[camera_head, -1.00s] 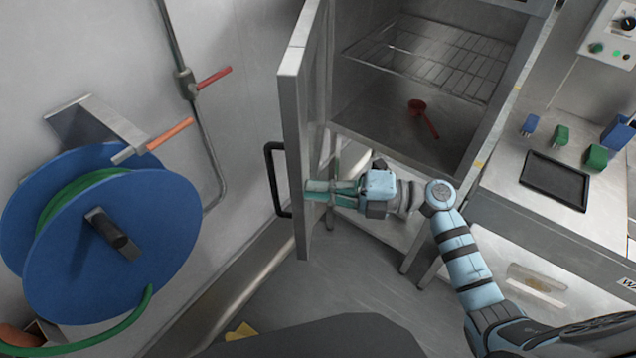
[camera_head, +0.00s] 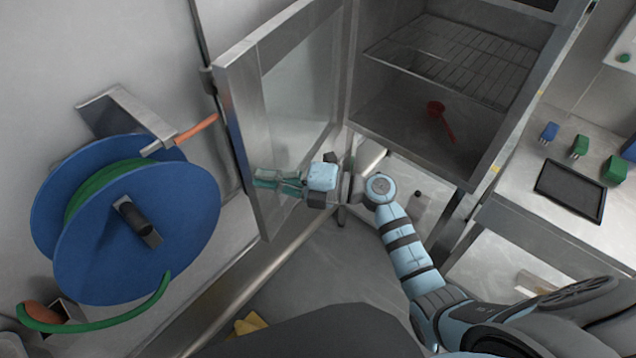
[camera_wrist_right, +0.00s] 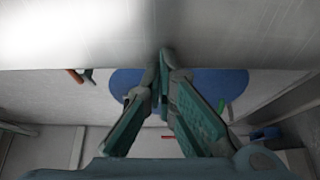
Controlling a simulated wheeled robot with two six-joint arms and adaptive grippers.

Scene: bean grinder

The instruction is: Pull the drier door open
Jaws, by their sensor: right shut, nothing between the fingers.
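The drier door (camera_head: 232,110) is a metal-framed door with a glass pane, swung wide open to the left of the drier (camera_head: 505,125). The drier's inside is exposed, with a wire shelf (camera_head: 445,55) and a red scoop (camera_head: 440,118) on its floor. My right gripper (camera_head: 262,180) is shut and empty, at the inner face of the door near its lower free edge. In the right wrist view its fingertips (camera_wrist_right: 166,60) meet close to the door's pale surface (camera_wrist_right: 230,30); contact is hard to tell. The door handle is hidden behind the door. My left gripper is not in view.
A blue hose reel (camera_head: 100,240) with green hose is on the wall left of the door. A pipe with an orange lever (camera_head: 197,128) runs close behind the door.

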